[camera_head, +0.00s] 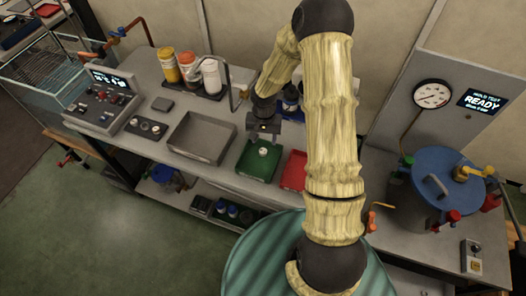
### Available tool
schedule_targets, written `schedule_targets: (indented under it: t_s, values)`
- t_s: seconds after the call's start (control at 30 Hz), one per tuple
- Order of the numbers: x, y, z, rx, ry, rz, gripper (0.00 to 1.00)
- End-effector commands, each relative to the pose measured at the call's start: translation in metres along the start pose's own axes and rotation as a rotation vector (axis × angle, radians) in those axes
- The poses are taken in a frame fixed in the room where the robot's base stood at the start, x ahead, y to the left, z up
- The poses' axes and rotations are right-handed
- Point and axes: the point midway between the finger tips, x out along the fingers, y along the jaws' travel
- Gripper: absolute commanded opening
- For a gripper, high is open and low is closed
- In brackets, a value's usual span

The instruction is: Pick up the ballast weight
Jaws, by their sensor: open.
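A small pale object (263,152), possibly the ballast weight, sits in the green tray (244,170) on the bench; it is too small to identify for certain. My gripper (263,138) is open and points down just above and behind this object, over the back of the green tray. Nothing shows between its fingers. Whether the fingertips touch the object cannot be told.
A grey tray (189,154) stands left of the green tray. A red tray (293,172), partly hidden by my arm, is at its right. Bottles (188,68) stand behind. A blue-lidded vessel (440,178) and gauge (432,95) are at the right.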

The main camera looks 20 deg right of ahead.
Motion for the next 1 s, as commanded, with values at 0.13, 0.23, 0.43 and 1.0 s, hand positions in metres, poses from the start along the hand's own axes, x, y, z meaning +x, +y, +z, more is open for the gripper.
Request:
schedule_targets:
  t_s: [0.13, 0.23, 0.43, 1.0]
  values:
    - [0.002, 0.0, 0.001, -0.001, -0.001, 0.001, 0.52]
    - [0.009, -0.001, 0.004, -0.003, -0.003, 0.002, 0.52]
    - [0.037, -0.002, 0.01, -0.002, -0.004, 0.002, 0.52]
    - [0.052, -0.001, 0.009, 0.0, 0.0, 0.0, 0.52]
